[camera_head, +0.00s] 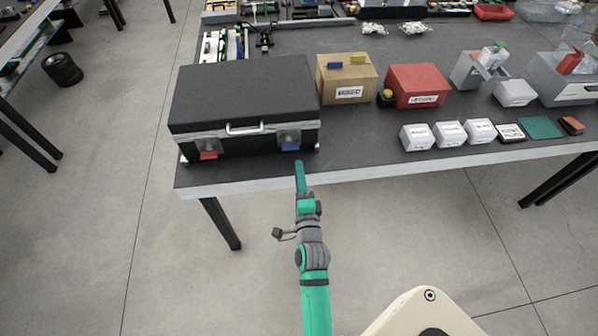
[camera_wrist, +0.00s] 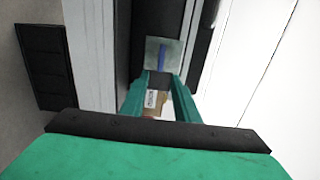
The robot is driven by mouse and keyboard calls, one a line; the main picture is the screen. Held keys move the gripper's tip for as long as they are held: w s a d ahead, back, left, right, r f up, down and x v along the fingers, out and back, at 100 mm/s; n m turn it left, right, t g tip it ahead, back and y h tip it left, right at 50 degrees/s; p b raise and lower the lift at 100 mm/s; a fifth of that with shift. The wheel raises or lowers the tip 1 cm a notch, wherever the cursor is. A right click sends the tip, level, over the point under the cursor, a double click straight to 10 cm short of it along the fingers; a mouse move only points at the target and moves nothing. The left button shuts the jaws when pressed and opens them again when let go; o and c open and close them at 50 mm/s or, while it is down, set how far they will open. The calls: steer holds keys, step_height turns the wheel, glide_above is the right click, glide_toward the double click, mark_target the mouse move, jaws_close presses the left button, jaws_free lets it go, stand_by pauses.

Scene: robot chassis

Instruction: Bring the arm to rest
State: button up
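My arm reaches forward over the floor in the head view, with my gripper (camera_head: 301,178) in front of the table's front edge, just below the right latch of the black case (camera_head: 243,92). In the wrist view, the two green fingers of my gripper (camera_wrist: 160,82) stand apart, with a gap between them. The fingers hold nothing that I can see. The case's latch plate with its blue tab (camera_wrist: 163,52) shows just beyond the fingertips. The head view shows the fingers edge-on, so their gap is hidden there.
The dark table (camera_head: 370,166) carries a wooden box (camera_head: 345,87), a red box (camera_head: 416,88), several white boxes (camera_head: 449,133) and grey bins at the right. Another table's legs stand at the left. The floor (camera_head: 180,270) around my arm is clear.

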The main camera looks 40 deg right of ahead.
stand_by(0.3)
steer(key=s+a+f+n+y, duration=0.2)
steer(key=s+a+n, duration=0.4)
steer(key=a, duration=0.3)
steer(key=s+a+f+n+y, duration=0.25)
steer(key=s+a+n, duration=0.3)
steer(key=a, duration=0.45)
steer(key=s+a+r+n+y, duration=0.2)
steer(key=s+a+r+n, duration=0.1)
steer(key=s+a+n, duration=0.3)
steer(key=s+a+r+n+y, duration=0.3)
steer(key=s+a+n, duration=0.4)
steer(key=s, duration=0.3)
steer(key=shift+a, duration=0.45)
steer(key=shift+s, duration=0.1)
